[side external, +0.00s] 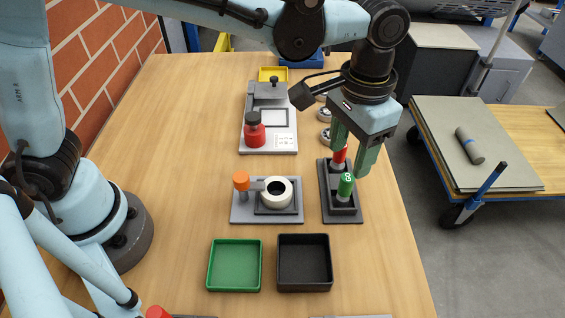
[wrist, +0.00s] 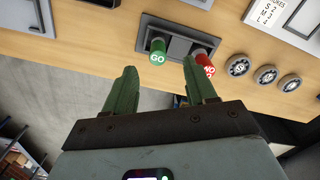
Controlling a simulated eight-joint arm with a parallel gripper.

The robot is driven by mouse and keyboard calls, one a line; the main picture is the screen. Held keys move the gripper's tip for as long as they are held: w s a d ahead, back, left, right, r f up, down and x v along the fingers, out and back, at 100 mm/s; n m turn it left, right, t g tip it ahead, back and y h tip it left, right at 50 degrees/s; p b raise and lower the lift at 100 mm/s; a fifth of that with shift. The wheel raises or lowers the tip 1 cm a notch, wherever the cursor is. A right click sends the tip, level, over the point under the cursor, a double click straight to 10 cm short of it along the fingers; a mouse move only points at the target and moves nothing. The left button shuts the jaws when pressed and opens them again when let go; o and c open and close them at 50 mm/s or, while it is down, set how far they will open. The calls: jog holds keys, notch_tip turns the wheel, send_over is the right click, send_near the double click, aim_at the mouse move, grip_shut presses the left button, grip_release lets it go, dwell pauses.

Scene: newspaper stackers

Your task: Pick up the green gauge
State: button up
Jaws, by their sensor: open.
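The green gauge (side external: 345,185) is a short cylinder with a white "GO" mark, standing in the front slot of a dark grey holder (side external: 353,215). In the wrist view the green gauge (wrist: 158,51) shows just ahead of the left finger. A red gauge (side external: 340,153) stands in the rear slot of the same holder; in the wrist view it (wrist: 203,62) is ahead of the right finger. My gripper (side external: 352,160) is open and empty, with its green fingers above the holder. In the wrist view the fingers (wrist: 157,85) are apart and nothing is between them.
A grey fixture (side external: 240,214) with an orange knob and white ring stands left of the holder. Green (side external: 234,265) and black (side external: 304,262) trays lie in front. The table's right edge is close.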

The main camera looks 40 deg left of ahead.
aim_at(348, 177)
notch_tip(348, 177, down, 3)
jog(key=shift+f, duration=0.2)
jog(key=shift+w+d+f, duration=0.1)
jog(key=shift+d+f, duration=0.05)
jog(key=shift+f, duration=1.15)
jog(key=shift+w+d+f, duration=0.1)
jog(key=shift+f, duration=1.2)
jog(key=shift+c, duration=0.2)
grip_shut()
